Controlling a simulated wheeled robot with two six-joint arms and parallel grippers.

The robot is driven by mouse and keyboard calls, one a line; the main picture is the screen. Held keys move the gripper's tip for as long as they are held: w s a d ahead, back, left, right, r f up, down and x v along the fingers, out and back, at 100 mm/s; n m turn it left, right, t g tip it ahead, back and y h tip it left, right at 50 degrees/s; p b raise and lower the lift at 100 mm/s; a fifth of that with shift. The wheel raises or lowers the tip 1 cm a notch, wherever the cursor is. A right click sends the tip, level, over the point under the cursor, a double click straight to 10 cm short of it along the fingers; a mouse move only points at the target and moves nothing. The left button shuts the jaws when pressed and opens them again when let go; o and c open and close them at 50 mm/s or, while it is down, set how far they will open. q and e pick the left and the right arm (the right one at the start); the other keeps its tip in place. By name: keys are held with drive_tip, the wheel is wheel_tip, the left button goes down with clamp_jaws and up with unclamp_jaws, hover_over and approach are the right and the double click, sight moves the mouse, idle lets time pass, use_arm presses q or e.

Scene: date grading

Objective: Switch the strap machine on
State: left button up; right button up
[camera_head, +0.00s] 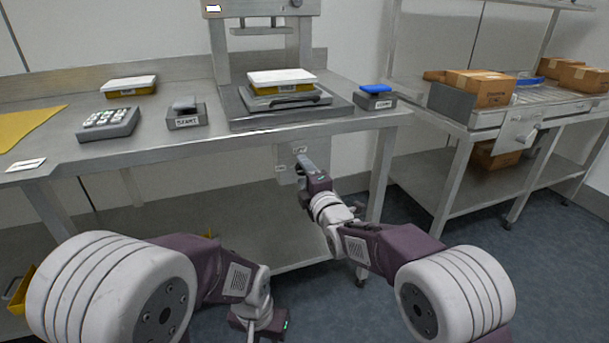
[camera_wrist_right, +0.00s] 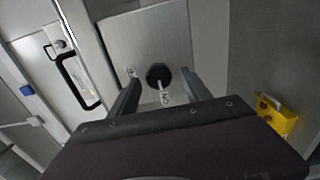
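The strap machine (camera_head: 220,55) is a grey metal frame standing on the steel table, with a white-and-yellow pack (camera_head: 281,80) on its platform. Below the table's front edge is a grey panel (camera_head: 284,160). In the right wrist view the panel (camera_wrist_right: 150,35) carries a round black knob (camera_wrist_right: 158,72) with a small white tag below it. My right gripper (camera_head: 301,156) is at the panel, and its fingers (camera_wrist_right: 160,88) are apart, on either side of the knob; contact cannot be told. My left gripper (camera_head: 262,322) hangs low at the bottom, its fingers not clear.
On the table are a keypad (camera_head: 108,123), a grey block with a label (camera_head: 186,116), a blue-topped block (camera_head: 375,98) and another white-and-yellow pack (camera_head: 129,86). A yellow object (camera_wrist_right: 276,115) is right of the panel in the wrist view. Cardboard boxes (camera_head: 480,88) stand on the right bench.

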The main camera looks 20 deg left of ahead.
drive_tip(key=p+v, duration=0.2)
drive_tip(key=v, duration=0.7)
drive_tip(key=shift+p, duration=0.3)
